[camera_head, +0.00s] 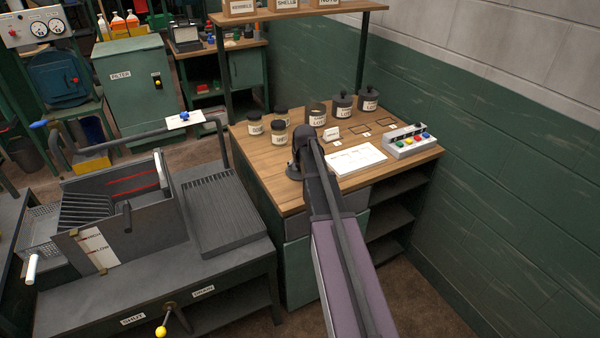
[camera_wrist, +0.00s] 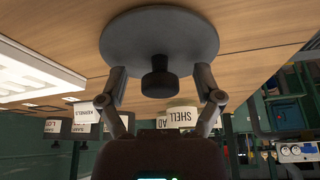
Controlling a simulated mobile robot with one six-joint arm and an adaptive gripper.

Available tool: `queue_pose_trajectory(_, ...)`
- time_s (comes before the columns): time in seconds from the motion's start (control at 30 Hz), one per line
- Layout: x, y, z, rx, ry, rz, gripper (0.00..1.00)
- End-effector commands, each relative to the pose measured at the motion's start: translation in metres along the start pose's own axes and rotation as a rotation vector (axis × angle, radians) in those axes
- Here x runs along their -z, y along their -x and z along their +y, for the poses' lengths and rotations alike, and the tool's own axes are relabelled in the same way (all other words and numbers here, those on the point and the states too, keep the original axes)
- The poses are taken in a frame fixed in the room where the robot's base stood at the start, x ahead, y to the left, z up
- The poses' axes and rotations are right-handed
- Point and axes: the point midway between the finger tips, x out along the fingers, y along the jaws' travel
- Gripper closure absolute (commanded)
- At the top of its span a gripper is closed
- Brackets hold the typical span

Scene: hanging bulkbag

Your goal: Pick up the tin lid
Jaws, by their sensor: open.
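The tin lid (camera_wrist: 160,25) is a grey round disc with a dark knob (camera_wrist: 160,82) at its middle. In the wrist view it is at the wooden bench top, with the knob towards me. My gripper (camera_wrist: 160,78) is open, with one finger on each side of the knob and a gap on both sides. In the head view my gripper (camera_head: 303,150) is low over the left part of the bench (camera_head: 275,190), and my arm hides most of the lid. An open tin (camera_head: 317,114) labelled LOT stands behind it.
Two lidded tins (camera_head: 342,104) (camera_head: 368,99) stand further right, and several small jars (camera_head: 279,133) stand at the back left. A white panel (camera_head: 355,160) lies right of my gripper. A button box (camera_head: 408,141) is at the right. A shelf (camera_head: 300,12) hangs above the bench's back.

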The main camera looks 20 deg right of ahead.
Motion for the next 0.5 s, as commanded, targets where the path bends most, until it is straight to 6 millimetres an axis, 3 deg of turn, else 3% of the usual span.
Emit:
queue_pose_trajectory(0.37,-0.0001,0.0003,0.0000,0.000,0.000,0.000,0.16)
queue_pose_trajectory(0.4,-0.0001,0.0003,0.0000,0.000,0.000,0.000,0.19)
queue_pose_trajectory(0.5,0.0000,0.0003,0.0000,0.000,0.000,0.000,0.48)
